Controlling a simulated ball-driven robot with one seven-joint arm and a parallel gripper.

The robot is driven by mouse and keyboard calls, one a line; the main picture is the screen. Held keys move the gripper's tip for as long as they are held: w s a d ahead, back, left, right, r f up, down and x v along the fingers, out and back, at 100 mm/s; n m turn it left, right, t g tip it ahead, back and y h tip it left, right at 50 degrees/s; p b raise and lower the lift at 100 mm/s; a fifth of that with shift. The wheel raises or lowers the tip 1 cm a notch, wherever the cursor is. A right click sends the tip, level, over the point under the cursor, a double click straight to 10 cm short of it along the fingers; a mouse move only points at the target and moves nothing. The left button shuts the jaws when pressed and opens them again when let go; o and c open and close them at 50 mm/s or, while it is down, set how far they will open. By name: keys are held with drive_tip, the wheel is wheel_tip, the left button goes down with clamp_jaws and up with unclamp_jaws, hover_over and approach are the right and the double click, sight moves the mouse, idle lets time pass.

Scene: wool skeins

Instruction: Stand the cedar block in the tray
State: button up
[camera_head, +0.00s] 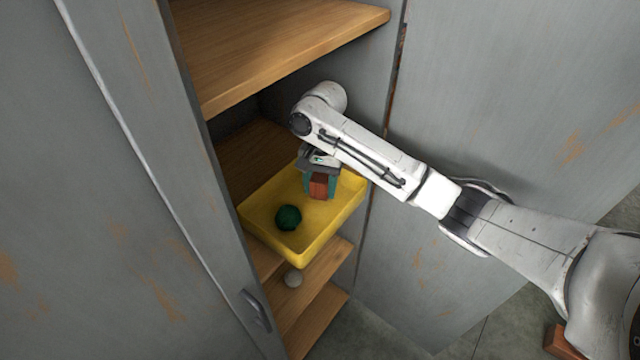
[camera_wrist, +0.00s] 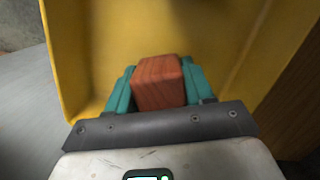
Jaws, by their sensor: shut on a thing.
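The cedar block (camera_head: 318,187) is a small reddish-brown block between the teal fingers of my gripper (camera_head: 320,186). In the wrist view the block (camera_wrist: 158,83) sits between both teal fingers of my gripper (camera_wrist: 158,88), which is shut on it. The yellow tray (camera_head: 314,241) rests on a wooden shelf in the cabinet. The block is over the back right part of the tray; I cannot tell whether its lower end touches the tray floor. The tray's yellow wall (camera_wrist: 64,60) also shows around the gripper in the wrist view.
A dark green wool ball (camera_head: 288,218) lies in the tray, left of and nearer than the block. A wooden shelf (camera_head: 270,40) is above. A grey cabinet door (camera_head: 150,180) stands at the left.

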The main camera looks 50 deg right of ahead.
sight(320, 177)
drive_tip(key=shift+f, duration=0.15)
drive_tip(key=o, duration=1)
drive_tip(key=shift+w+d+r+p, duration=0.1)
drive_tip(key=shift+d+r, duration=0.05)
drive_tip(key=shift+r, duration=1.15)
drive_tip(key=shift+w+d+r+p, duration=0.1)
drive_tip(key=shift+d+r, duration=0.05)
drive_tip(key=shift+r, duration=1.15)
drive_tip(key=shift+w+d+r+p, duration=0.1)
drive_tip(key=shift+d+r, duration=0.05)
drive_tip(key=shift+r, duration=1.15)
